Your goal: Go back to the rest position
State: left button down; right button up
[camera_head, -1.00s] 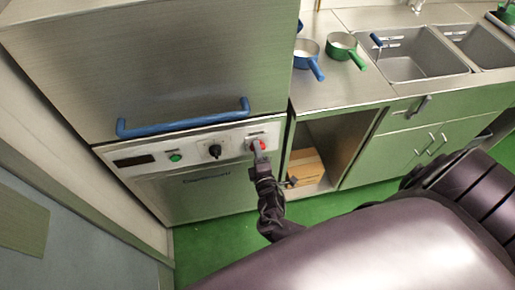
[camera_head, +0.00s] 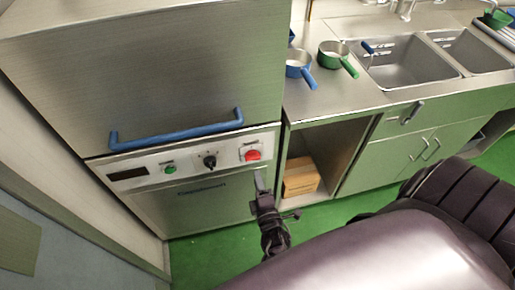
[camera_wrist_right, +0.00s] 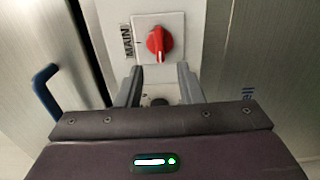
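My right gripper (camera_head: 259,184) is in front of the steel machine's control panel, just below the red rotary switch (camera_head: 253,155), and apart from it. In the right wrist view the gripper (camera_wrist_right: 160,84) has its two fingers spread with nothing between them. The red switch (camera_wrist_right: 159,43), on a white plate beside the word MAIN, lies beyond the fingertips, and its handle points up and down in that view. My left gripper does not show in either view.
The steel machine has a blue bar handle (camera_head: 178,136), a green button (camera_head: 170,169) and a black knob (camera_head: 210,161). To the right are a counter with a blue pan (camera_head: 299,66), a green pan (camera_head: 334,54) and sinks. A cardboard box (camera_head: 301,177) sits on the open shelf. Green floor is clear below.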

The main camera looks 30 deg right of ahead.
jog(key=s+d+f+m+g+y, duration=0.1)
jog(key=s+f+m+g, duration=0.3)
jog(key=f, duration=0.7)
jog(key=s+d+f+m+g+y, duration=0.15)
jog(key=s+f+g, duration=0.35)
jog(key=f, duration=0.5)
jog(key=s+a+f+m+g+y, duration=0.1)
jog(key=s+a+f+m+g, duration=0.1)
jog(key=s+f, duration=0.4)
jog(key=s+a+f+m+g+y, duration=0.2)
jog(key=s+f+m+g, duration=0.2)
jog(key=s, duration=1.3)
notch_tip(320, 180, down, 2)
jog(key=shift+s+m+g, duration=0.3)
jog(key=shift+m+g, duration=0.05)
jog(key=shift+g, duration=0.25)
